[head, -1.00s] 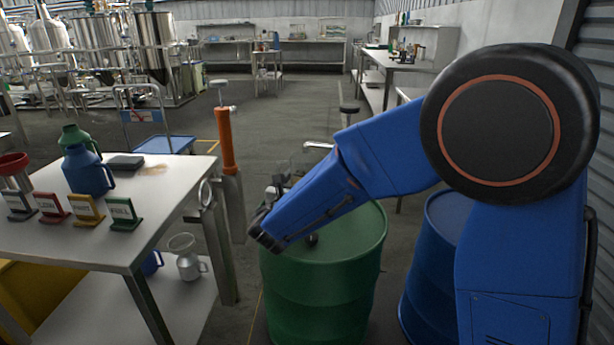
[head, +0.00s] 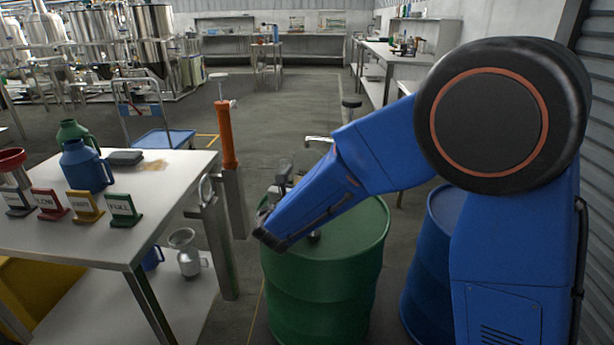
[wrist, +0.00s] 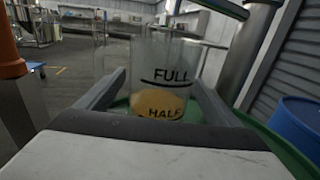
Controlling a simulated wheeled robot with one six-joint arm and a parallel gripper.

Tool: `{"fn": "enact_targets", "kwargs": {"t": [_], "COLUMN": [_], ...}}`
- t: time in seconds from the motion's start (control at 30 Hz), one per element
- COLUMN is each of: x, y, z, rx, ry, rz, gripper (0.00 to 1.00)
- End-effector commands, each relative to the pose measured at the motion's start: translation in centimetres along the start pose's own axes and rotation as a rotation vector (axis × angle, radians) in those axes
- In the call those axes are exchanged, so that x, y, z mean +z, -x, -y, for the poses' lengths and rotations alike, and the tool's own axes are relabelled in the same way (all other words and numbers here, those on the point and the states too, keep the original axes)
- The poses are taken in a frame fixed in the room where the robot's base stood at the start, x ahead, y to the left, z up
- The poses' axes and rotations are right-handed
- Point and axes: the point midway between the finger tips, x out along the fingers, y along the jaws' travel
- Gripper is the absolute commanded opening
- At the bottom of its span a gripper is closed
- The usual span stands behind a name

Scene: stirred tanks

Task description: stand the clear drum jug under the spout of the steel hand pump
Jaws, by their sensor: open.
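The clear drum jug (wrist: 165,55) stands upright on the green drum (head: 325,285) in the wrist view. It has FULL and HALF marks and amber contents near the HALF mark. My gripper (wrist: 158,78) is open, with one finger on each side of the jug. I cannot tell whether the fingers touch it. The steel hand pump (wrist: 252,45) rises behind the jug to the right in the wrist view, and its spout (wrist: 222,5) crosses the top edge. In the head view the pump's steel top (head: 320,139) shows behind my arm, which hides most of the pump; I cannot make out the jug there.
A steel table (head: 150,205) at left holds a blue jug (head: 86,166), a green jug (head: 76,133) and several label signs. A blue drum (head: 432,260) stands right of the green drum. Open floor lies behind.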

Motion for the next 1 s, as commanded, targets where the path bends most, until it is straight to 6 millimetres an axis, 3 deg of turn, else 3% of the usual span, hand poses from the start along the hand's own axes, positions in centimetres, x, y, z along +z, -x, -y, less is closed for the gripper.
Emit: {"fn": "enact_targets", "kwargs": {"t": [0.17, 0.7, 1.0], "x": [0.2, 0.2, 0.2], "y": [1.4, 10.3, 12.0], "z": [-0.1, -0.1, 0.0], "rx": [0.002, 0.002, 0.0], "ry": [-0.001, 0.0, 0.0], "rz": [0.0, -0.001, 0.0], "gripper": [0.86, 0.86, 0.86]}}
